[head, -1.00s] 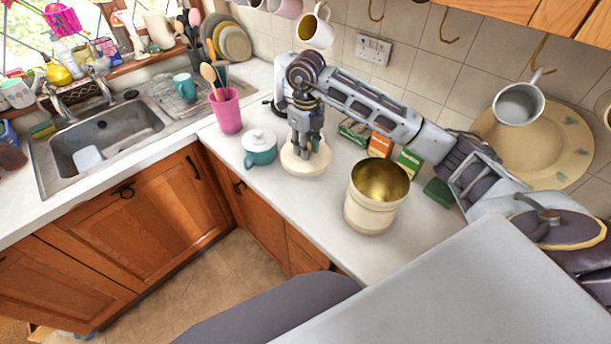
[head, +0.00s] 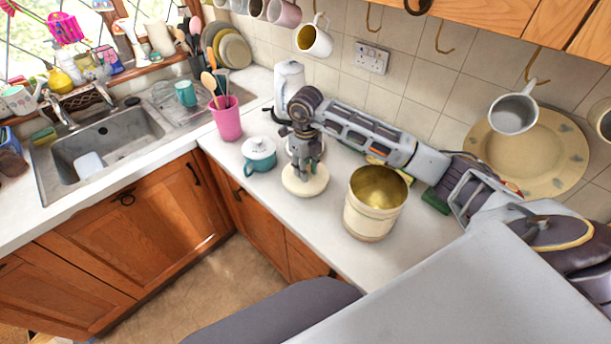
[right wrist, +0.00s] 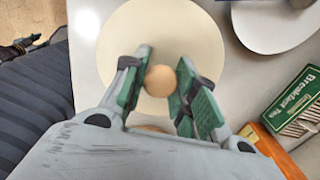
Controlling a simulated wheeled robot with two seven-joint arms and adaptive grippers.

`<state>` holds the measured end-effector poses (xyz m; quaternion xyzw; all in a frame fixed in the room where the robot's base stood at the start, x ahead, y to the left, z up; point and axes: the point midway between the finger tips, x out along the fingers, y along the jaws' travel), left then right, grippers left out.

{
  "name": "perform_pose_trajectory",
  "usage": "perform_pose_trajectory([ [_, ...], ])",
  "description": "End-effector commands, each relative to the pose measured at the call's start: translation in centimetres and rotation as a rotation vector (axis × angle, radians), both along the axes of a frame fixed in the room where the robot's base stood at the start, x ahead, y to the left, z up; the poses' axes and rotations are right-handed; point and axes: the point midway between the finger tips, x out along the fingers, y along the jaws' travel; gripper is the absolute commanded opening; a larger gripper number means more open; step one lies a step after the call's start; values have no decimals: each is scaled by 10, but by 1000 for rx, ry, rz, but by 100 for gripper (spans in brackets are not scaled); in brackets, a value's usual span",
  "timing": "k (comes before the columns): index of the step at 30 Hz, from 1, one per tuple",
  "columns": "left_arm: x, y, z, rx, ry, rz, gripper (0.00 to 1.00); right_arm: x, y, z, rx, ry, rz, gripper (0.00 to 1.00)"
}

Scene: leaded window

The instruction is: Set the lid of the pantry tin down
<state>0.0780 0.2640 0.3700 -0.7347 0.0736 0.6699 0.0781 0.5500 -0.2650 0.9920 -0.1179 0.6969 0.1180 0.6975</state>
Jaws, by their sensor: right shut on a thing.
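The pantry tin (head: 372,218) stands upright and open on the white counter, cream outside and gold inside. Its round cream lid (head: 318,186) is left of it, near the front edge of the counter, lying roughly level. My right gripper (head: 305,165) is above the lid and shut on its knob. In the right wrist view, the fingers (right wrist: 165,85) are on both sides of the round tan knob, with the pale lid (right wrist: 195,40) below. I cannot tell whether the lid touches the counter or hangs just above it. My left gripper is not in view.
A teal pot with a white lid (head: 260,160) stands close left of the lid, and a pink utensil pot (head: 227,120) beyond it. A white kettle (head: 288,80) is behind. A green tea box (right wrist: 292,105) and an orange box (right wrist: 265,143) stand behind my arm.

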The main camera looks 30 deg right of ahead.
Motion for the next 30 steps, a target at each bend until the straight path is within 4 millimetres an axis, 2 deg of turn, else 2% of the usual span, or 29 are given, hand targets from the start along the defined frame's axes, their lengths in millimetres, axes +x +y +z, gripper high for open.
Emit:
perform_pose_trajectory([
  [12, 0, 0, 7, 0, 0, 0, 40, -1, 0, -35, 1, 1, 0, 4],
  [27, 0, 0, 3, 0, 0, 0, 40, 0, 0, -40, 0, 0, 0, 4],
  [28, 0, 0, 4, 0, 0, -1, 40, 0, 0, -40, 0, 1, 0, 32],
  [30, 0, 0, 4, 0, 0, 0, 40, 0, 0, -40, 0, 1, 0, 41],
])
